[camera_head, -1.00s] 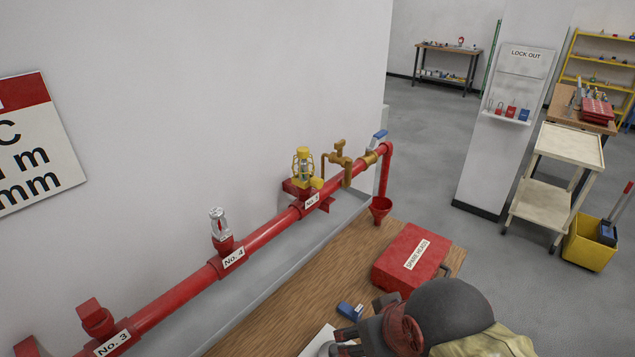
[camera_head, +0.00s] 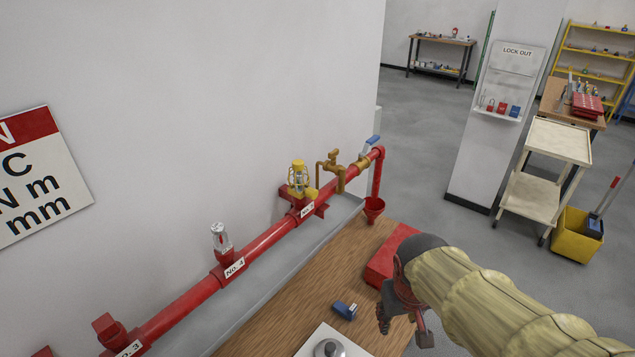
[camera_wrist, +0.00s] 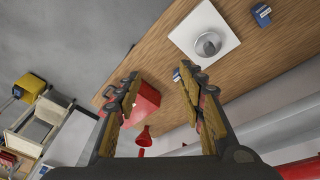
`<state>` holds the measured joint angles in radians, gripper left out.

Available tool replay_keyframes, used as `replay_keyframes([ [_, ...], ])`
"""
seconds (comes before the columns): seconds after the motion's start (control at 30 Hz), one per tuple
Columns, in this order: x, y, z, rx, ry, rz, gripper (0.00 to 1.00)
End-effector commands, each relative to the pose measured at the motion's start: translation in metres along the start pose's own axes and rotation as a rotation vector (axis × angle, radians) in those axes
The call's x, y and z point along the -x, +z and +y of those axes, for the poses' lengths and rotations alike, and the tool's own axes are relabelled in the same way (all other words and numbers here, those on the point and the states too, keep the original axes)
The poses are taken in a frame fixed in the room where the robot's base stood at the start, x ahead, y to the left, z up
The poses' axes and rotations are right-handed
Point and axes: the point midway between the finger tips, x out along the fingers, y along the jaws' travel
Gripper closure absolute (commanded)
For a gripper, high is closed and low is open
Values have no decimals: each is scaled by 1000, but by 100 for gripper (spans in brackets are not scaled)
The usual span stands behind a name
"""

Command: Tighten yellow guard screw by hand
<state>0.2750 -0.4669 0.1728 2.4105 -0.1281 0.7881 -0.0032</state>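The yellow guard (camera_head: 298,178) sits around the sprinkler head on the red pipe, at the fitting to the right of the No. 4 fitting. A small yellow piece, which may be its screw (camera_head: 311,194), shows at the guard's lower right; it is too small to tell. My gripper (camera_head: 385,318) is over the wooden bench, to the right of and nearer than the guard, partly hidden by my arm. In the wrist view my gripper (camera_wrist: 166,108) has its two fingers wide apart, with nothing between them. The guard is not seen in the wrist view.
The red pipe (camera_head: 265,243) runs along the wall behind the bench (camera_head: 318,280). A red box (camera_head: 388,257), a blue block (camera_head: 345,310) and a white plate with a grey dome (camera_head: 328,348) are on the bench. A red funnel (camera_head: 374,205) hangs under the pipe's end.

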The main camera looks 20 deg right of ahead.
Motion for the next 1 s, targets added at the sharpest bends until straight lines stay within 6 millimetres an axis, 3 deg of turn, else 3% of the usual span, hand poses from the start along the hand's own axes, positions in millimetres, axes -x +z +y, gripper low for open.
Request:
replay_keyframes([
  [0.1,-23,-42,49,42,81,28,61],
  [0.2,-49,-83,83,127,131,110,61],
  [0.3,-71,-122,102,231,151,212,61],
  [0.43,-92,-168,107,377,138,370,61],
  [0.57,-102,-208,90,523,89,552,61],
  [0.77,-86,-251,29,738,-45,882,61],
  [0.87,-58,-264,-9,836,-126,1072,61],
  [1.0,-2,-271,-47,937,-216,1315,61],
])
